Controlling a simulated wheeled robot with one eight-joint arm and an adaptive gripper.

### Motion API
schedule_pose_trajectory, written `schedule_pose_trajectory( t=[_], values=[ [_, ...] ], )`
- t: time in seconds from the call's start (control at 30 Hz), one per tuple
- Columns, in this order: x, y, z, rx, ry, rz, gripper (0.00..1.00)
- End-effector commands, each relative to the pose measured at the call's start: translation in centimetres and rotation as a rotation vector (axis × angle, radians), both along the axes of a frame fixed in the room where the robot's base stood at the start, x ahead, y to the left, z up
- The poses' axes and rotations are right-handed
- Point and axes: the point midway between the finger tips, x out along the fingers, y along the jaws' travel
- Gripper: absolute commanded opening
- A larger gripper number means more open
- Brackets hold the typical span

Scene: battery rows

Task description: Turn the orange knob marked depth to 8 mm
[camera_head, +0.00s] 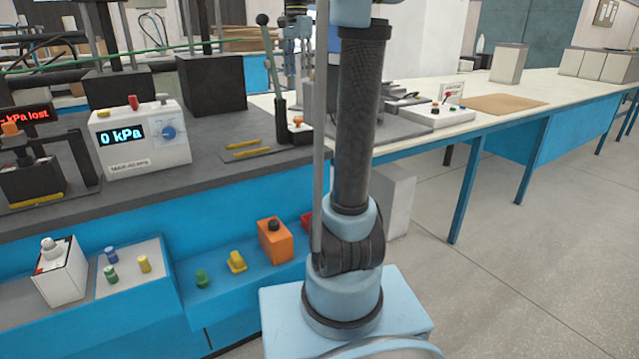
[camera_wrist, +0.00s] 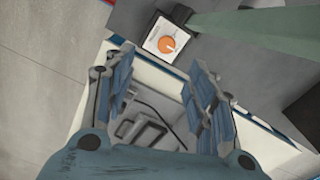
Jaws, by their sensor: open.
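An orange round knob (camera_wrist: 167,44) with a pale pointer line sits on a white square panel in a dark housing (camera_wrist: 150,18) in the wrist view. Its scale and marking are too small to read. My gripper (camera_wrist: 160,65) is open, with its two blue fingers apart and nothing between them. The knob appears beyond the fingertips, apart from them. I cannot tell which is the depth knob.
A white box (camera_head: 135,138) reading 0 kPa stands on the grey bench at left. An orange block (camera_head: 275,240) sits on the blue lower shelf. A grey case with a handle (camera_wrist: 145,130) lies below the fingers.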

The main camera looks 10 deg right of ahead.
Motion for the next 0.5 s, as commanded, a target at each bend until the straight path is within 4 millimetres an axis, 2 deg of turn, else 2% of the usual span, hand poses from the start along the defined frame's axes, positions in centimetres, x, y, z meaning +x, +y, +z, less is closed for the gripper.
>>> schedule_pose_trajectory(
  t=[0.5],
  values=[
    [-6.7, -0.1, -4.3, -0.005, -0.035, 0.177, 0.51]
  ],
)
